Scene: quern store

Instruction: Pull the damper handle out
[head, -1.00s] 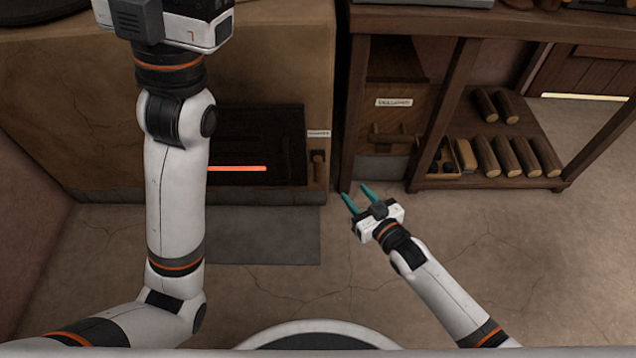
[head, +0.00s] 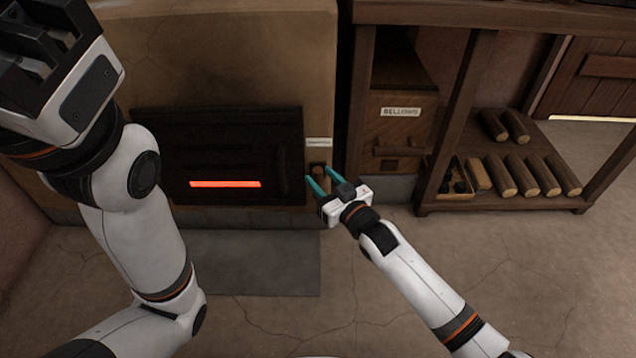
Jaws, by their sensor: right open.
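The damper handle (head: 319,172) is a small wooden grip on the front of the clay oven, right of the dark oven door and under a small white label (head: 319,142) too blurred to read surely. My right gripper (head: 319,180) is open, its two teal fingers pointing toward the handle, one on each side of it in the picture. I cannot tell whether they touch it. The fingers and gripper body hide the handle's lower part.
The dark oven door (head: 225,150) has a glowing red slot. A grey mat (head: 255,262) lies on the floor before it. To the right stand a wooden box labelled BELLOWS (head: 395,125) and a low shelf with several logs (head: 520,175).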

